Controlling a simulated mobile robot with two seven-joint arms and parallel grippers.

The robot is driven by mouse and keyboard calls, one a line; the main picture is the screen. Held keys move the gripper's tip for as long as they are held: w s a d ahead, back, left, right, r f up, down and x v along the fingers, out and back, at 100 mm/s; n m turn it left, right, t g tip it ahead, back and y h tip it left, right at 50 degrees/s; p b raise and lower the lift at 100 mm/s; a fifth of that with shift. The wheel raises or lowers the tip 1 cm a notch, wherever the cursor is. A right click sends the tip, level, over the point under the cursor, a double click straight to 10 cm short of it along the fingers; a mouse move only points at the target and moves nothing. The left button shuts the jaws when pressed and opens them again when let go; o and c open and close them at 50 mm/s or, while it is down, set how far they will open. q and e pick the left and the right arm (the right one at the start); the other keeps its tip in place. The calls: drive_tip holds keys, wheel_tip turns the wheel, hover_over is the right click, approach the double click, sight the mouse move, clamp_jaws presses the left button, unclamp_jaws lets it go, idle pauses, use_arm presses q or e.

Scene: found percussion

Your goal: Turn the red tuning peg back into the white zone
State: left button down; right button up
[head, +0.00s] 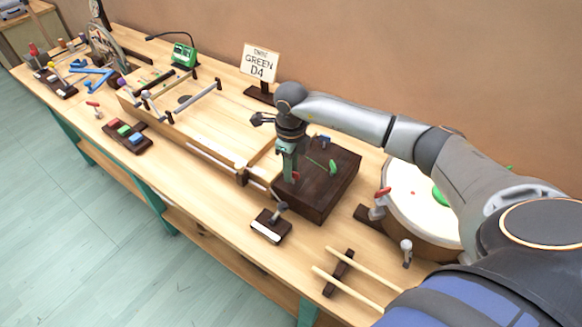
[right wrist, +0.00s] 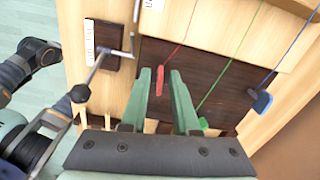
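The red tuning peg (right wrist: 160,78) stands at the end of a red string on the dark wooden peg block (right wrist: 205,70). In the right wrist view it lies between the two green fingers of my right gripper (right wrist: 163,76), closer to the left one, with a visible gap on the right. In the head view my right gripper (head: 290,170) points down over the near left part of the block, and the red peg (head: 296,176) shows just beside the fingers. I cannot make out a white zone by the peg.
A green peg (head: 333,167) and a blue peg (head: 324,139) are on the same block. A small stand with a metal lever (head: 271,226) is in front; a drum (head: 420,205) and sticks (head: 345,262) are at right. A sign (head: 261,62) reads GREEN D4.

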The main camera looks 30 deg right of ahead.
clamp_jaws()
idle(0.5)
